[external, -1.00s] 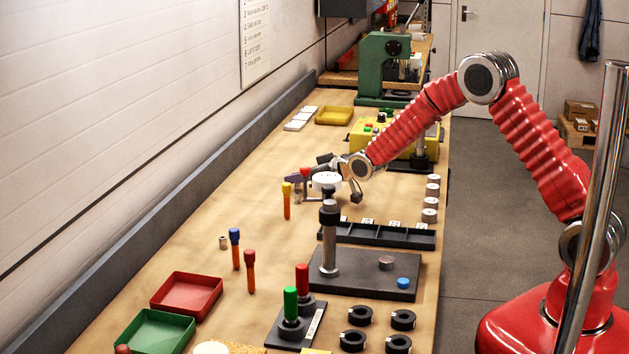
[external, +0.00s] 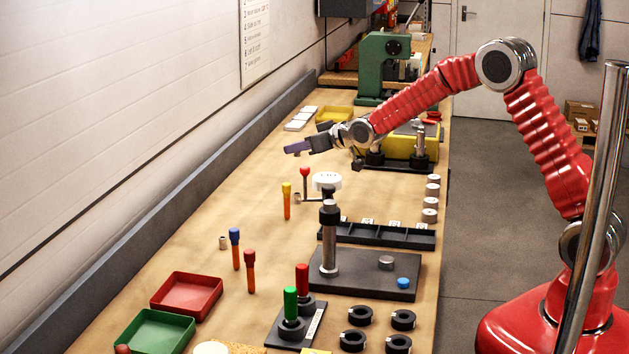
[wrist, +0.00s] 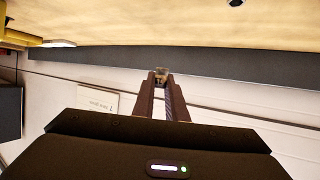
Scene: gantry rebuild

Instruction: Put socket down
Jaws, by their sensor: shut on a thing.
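My gripper (external: 296,147) is raised above the bench left of the yellow box, pointing toward the wall, with its fingers roughly level. In the wrist view, my gripper (wrist: 162,86) is shut on a small grey-brown socket (wrist: 161,76) at the fingertips, with a dark mark on its face that I cannot read surely. The held socket is too small to make out in the external view. One small metal socket (external: 223,242) stands on the bench left of the blue-topped tool. Another small metallic piece (external: 297,198) is beside the red-topped tool.
A black compartment tray (external: 380,235) lies across the bench, with a dark post stand (external: 329,245) nearer. The yellow box (external: 405,147) and green press (external: 380,70) are farther back. Red (external: 187,294) and green (external: 150,333) trays sit front left.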

